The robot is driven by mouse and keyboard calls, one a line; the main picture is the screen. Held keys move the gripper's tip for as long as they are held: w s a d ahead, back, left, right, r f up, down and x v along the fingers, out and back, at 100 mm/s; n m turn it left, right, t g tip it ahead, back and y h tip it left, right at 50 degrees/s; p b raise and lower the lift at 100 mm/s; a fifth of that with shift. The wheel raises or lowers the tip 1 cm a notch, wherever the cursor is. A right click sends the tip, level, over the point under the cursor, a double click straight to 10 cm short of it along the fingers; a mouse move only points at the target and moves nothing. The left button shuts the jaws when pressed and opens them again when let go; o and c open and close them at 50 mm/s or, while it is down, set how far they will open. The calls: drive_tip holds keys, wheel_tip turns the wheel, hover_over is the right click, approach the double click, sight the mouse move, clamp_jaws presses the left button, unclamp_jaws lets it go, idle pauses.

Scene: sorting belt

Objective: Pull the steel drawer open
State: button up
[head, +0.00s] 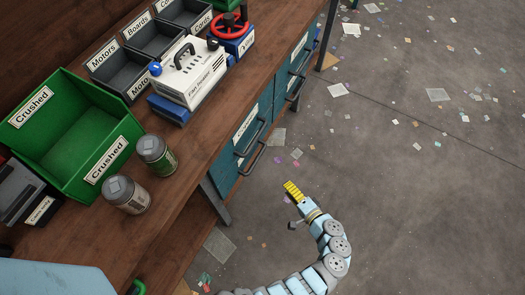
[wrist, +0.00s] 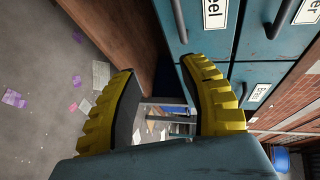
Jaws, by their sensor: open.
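The steel drawer (wrist: 200,38) is a teal drawer front with a white label whose visible end reads "eel", at the top of the wrist view. A dark bar handle (wrist: 180,18) runs beside that label. Teal drawers with dark bar handles (head: 252,160) also show under the workbench in the head view; their labels are too small to read, and their fronts look shut. My gripper (head: 292,190), with yellow ribbed fingers, is open and empty in front of the drawers, over the floor. In the wrist view its fingers (wrist: 158,72) are apart, with no handle between them.
The wooden workbench (head: 200,150) carries a green crate (head: 75,140), two cans, a white device (head: 190,75) and grey bins. Another labelled drawer (wrist: 258,92) sits beside the steel one. The floor (head: 400,190) is open, with scattered scraps.

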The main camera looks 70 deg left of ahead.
sight(257, 157)
drive_tip(key=shift+n+g+y, duration=0.3)
drive_tip(key=shift+n+g, duration=0.1)
drive_tip(key=shift+g, duration=0.2)
drive_tip(key=shift+s+r+b+x, duration=0.3)
drive_tip(key=shift+b+x, duration=0.55)
drive_tip(key=shift+x, duration=2.1)
drive_tip(key=shift+s+r+b+x, duration=0.1)
drive_tip(key=shift+r+b+x, duration=0.55)
drive_tip(key=shift+x, duration=2.3)
drive_tip(key=shift+s+r+b+x, duration=0.2)
drive_tip(key=shift+b+x, duration=0.8)
drive_tip(key=shift+x, duration=1.9)
drive_tip(key=shift+a, duration=0.1)
clamp_jaws()
